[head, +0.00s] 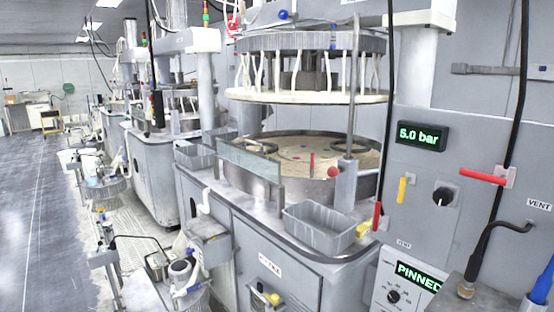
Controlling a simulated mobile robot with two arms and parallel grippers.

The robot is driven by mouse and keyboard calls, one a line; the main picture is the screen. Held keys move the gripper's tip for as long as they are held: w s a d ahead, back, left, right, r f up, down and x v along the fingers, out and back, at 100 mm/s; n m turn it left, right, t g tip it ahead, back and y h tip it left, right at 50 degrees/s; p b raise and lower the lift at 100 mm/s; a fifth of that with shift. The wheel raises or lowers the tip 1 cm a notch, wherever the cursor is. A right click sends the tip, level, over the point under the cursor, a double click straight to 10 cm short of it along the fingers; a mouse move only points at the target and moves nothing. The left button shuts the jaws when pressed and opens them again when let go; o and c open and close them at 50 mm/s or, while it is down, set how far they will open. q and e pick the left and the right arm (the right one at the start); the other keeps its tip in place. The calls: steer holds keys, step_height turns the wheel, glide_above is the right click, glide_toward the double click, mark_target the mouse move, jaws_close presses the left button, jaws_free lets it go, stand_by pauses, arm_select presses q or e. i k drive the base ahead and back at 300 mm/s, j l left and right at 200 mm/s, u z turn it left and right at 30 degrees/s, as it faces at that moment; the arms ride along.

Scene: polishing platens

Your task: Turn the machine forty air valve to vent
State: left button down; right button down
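A red lever (482,176) sits on a pale mount on the grey panel at the right. It lies nearly level, sloping slightly down to the right. A VENT label (539,204) is below and right of it. A lit display (419,136) reads 5.0 bar. A yellow handle (402,190) stands upright on the panel, with a smaller VENT label (403,244) below it. A second red handle (376,216) stands near the machine's edge. I cannot read a machine number that tells which lever belongs to machine forty. Neither gripper is in view.
A dark knob (443,196) and a PINNED display (418,276) are on the panel. Black hoses hang at the right. A grey bin (319,228) stands on the polishing machine's ledge (260,205). Open floor (40,220) lies at the left.

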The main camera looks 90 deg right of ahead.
mark_target(502, 181)
steer(key=z, duration=0.5)
steer(key=j+z, duration=0.15)
steer(key=z, duration=0.35)
steer(key=i+j+z, duration=0.1)
steer(key=z, duration=0.85)
steer(key=j+z, duration=0.15)
steer(key=z, duration=0.85)
steer(key=k+j, duration=0.05)
